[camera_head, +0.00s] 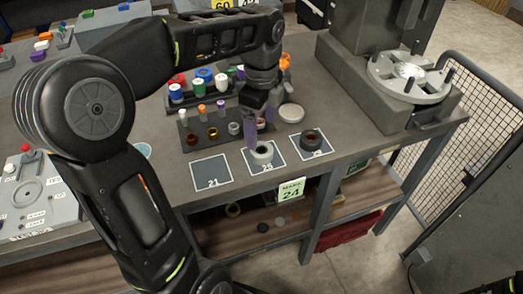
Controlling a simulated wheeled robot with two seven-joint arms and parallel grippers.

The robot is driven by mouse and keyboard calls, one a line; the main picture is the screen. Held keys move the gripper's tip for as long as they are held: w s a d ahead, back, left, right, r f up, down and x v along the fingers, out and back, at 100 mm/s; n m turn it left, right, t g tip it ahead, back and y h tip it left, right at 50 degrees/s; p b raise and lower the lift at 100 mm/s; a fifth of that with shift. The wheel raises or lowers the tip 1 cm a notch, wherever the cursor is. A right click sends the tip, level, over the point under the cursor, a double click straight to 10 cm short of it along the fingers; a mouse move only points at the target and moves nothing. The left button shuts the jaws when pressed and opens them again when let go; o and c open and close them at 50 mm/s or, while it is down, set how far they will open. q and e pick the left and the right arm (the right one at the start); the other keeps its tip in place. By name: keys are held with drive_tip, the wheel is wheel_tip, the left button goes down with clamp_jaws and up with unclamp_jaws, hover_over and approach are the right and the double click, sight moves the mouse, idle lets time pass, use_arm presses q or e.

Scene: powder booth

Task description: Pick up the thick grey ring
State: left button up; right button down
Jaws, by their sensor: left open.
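A thick pale grey ring (262,153) with a dark green inside sits on the middle marked square. A smaller grey ring (234,128) stands in the dark tray (200,146) behind; I cannot tell for sure which of the two the task names. My left gripper (259,124) points down with its purple fingers apart. It is just behind and above the ring on the square, by the right part of the tray. Nothing shows between its fingers. One finger hides part of the tray. My right gripper is not in view.
A dark ring (310,141) sits on the right square; the left square (211,172) is empty. A pale round dish (291,113) lies behind the right square. A rack of colored caps (176,96) stands behind the tray. A grey machine (412,78) stands at right.

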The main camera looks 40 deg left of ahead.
sight(261, 146)
use_arm(q)
drive_tip(key=shift+f, duration=1.05)
drive_tip(key=shift+f+p, duration=0.4)
drive_tip(key=shift+f, duration=2.2)
clamp_jaws()
